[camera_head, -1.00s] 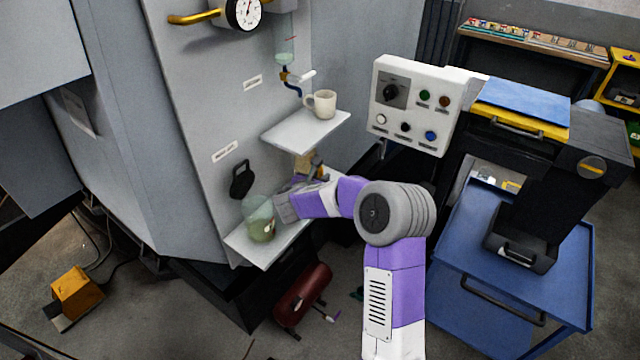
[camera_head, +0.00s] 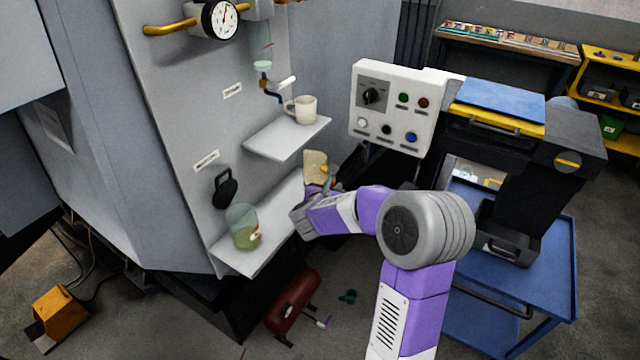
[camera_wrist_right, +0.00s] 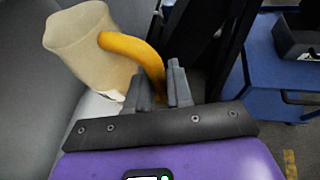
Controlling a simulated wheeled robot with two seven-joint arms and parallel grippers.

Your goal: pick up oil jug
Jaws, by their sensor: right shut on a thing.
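The oil jug (camera_head: 315,165), beige with an orange handle, is at the far end of the lower white shelf (camera_head: 235,258) in the head view. In the right wrist view the jug (camera_wrist_right: 92,50) is at upper left, tilted in the picture, with its handle (camera_wrist_right: 140,46) curving down between the fingers. My right gripper (camera_head: 322,186) is shut on that handle; its fingers also show in the right wrist view (camera_wrist_right: 161,88). The arm hides the jug's lower part in the head view, so I cannot tell whether its base touches the shelf. My left gripper is not in view.
A clear jar with green contents (camera_head: 242,230) stands at the shelf's near end. A cream mug (camera_head: 305,109) stands on the upper shelf (camera_head: 268,143). A control panel (camera_head: 395,108) and a blue cart (camera_head: 550,265) are to the right. A red cylinder (camera_head: 293,303) lies below.

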